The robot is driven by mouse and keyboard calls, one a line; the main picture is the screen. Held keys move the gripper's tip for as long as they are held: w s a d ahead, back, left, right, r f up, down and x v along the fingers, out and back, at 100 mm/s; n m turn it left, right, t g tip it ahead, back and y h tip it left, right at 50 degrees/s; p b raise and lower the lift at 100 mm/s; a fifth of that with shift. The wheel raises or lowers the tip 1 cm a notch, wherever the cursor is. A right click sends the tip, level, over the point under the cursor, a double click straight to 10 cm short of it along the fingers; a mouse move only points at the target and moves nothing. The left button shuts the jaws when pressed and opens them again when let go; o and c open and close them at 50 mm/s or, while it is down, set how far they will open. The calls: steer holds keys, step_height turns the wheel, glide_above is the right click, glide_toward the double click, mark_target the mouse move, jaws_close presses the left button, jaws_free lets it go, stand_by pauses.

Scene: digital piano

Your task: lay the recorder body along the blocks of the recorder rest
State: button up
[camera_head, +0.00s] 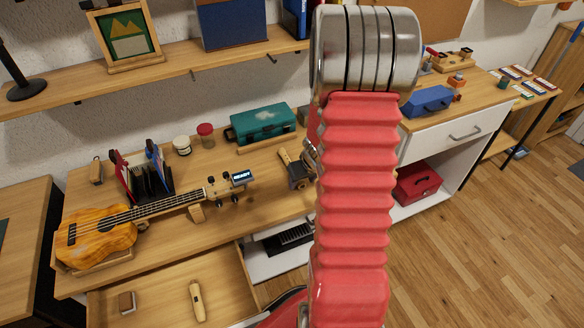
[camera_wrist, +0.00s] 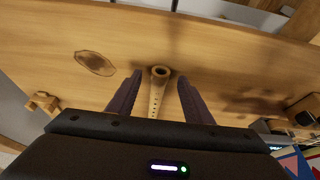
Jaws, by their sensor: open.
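The recorder body is a pale wooden tube (camera_wrist: 156,98) with a row of finger holes and an open bore at its end. In the wrist view it lies between the two dark fingers of my gripper (camera_wrist: 156,92). The gripper is open, with a gap on each side of the tube. The tube's other end is hidden behind the gripper housing. In the head view my red arm covers much of this area, and a short tan piece (camera_head: 284,156) shows beside it. Small notched wooden blocks (camera_wrist: 42,102) stand at the left of the wrist view; I cannot tell whether they are the recorder rest.
A ukulele (camera_head: 97,235) lies left, its neck on a support, with a lit tuner (camera_head: 242,177) at its head. A teal case (camera_head: 261,123) and jars stand behind. An open drawer (camera_head: 160,285) holds a pale wooden piece (camera_head: 197,300) and a brown block (camera_head: 127,302).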

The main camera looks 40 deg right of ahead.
steer(key=shift+w+f, duration=0.1)
steer(key=shift+f, duration=0.05)
steer(key=shift+c, duration=0.4)
jaws_close()
stand_by(0.5)
